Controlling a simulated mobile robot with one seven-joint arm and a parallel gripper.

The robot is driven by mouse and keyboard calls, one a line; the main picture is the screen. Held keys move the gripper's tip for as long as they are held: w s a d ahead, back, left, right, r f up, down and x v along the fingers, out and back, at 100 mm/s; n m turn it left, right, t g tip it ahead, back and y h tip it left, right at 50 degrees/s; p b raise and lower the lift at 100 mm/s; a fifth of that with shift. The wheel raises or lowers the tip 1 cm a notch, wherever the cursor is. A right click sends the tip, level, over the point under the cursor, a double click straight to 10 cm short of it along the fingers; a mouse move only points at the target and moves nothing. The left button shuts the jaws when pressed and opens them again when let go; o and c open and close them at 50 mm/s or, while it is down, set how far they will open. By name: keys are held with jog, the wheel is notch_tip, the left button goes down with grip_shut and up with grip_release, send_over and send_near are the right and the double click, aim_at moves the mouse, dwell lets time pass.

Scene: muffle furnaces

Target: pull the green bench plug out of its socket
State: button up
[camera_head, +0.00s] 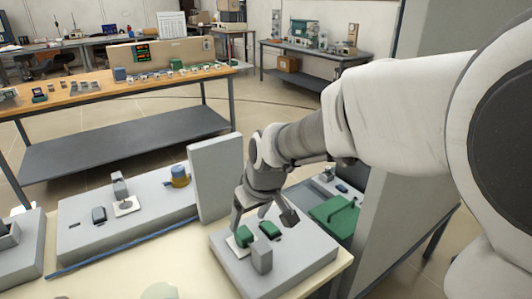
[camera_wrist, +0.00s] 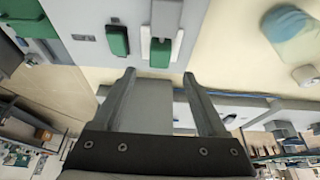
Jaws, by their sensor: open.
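The green plug (camera_head: 243,236) sits at a white socket plate on a grey bench unit (camera_head: 290,262) in the head view. In the wrist view the green plug (camera_wrist: 160,54) shows at the top centre, against the white socket plate (camera_wrist: 176,48). My gripper (camera_head: 262,222) is open above the unit, with its left finger close by the plug. In the wrist view my gripper (camera_wrist: 158,73) has nothing between its fingers, and the plug lies just beyond the fingertips. I cannot tell the height gap.
A second green piece (camera_head: 269,230) is beside the plug, and a grey block (camera_head: 262,257) stands in front. A green-lidded box (camera_head: 335,215) is at the right. A tall grey panel (camera_head: 215,177) rises behind left. Another unit (camera_head: 75,240) with a yellow-blue knob (camera_head: 180,177) lies left.

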aim_at(244, 232)
jog(key=b+x, duration=0.1)
jog(key=x, duration=0.7)
jog(key=shift+b, duration=0.3)
jog(key=shift+c, duration=0.2)
grip_shut()
dwell(0.8)
